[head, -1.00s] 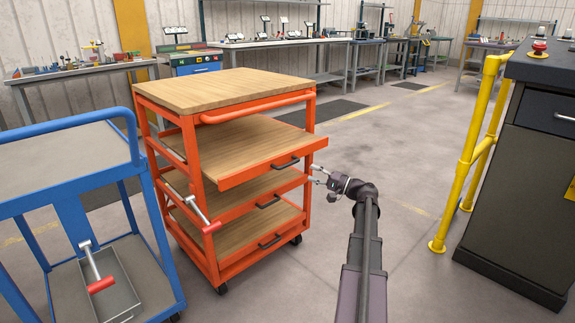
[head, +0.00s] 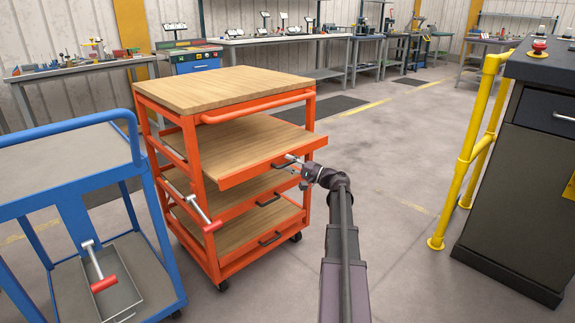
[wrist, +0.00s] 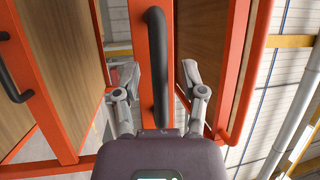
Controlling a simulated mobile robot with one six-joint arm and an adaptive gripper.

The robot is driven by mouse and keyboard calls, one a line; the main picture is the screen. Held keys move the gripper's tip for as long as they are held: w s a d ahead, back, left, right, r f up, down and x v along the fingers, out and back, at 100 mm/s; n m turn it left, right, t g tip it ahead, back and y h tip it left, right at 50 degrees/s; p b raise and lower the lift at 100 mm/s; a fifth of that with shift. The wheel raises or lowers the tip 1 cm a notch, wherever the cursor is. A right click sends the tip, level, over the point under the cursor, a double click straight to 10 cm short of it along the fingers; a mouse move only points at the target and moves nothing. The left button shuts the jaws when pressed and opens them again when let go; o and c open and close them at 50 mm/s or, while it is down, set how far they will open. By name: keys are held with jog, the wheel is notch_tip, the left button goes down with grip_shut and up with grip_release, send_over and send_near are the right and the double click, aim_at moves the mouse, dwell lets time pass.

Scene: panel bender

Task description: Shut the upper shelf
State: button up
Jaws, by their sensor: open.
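The orange cart has a wooden top and several wooden shelves. Its upper shelf (head: 262,147) is slid out toward me, past the frame. The shelf's black handle (head: 287,162) is on its orange front edge; in the wrist view the handle (wrist: 158,65) runs between the fingers. My gripper (head: 296,171) is at the shelf front, open, with one finger on each side of the handle in the wrist view (wrist: 162,82). I cannot tell whether a finger touches it. The lower shelves (head: 250,192) appear pushed in.
A blue cart (head: 75,140) stands close on the left. A red-handled tool (head: 205,217) hangs at the orange cart's side. A yellow rail (head: 470,150) and a dark cabinet (head: 520,170) stand on the right. The floor between is clear.

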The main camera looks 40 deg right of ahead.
aim_at(269, 151)
grip_shut()
jog(key=w, duration=1.1)
jog(key=shift+w+a, duration=0.1)
jog(key=shift+a, duration=0.3)
grip_release()
jog(key=shift+s, duration=0.2)
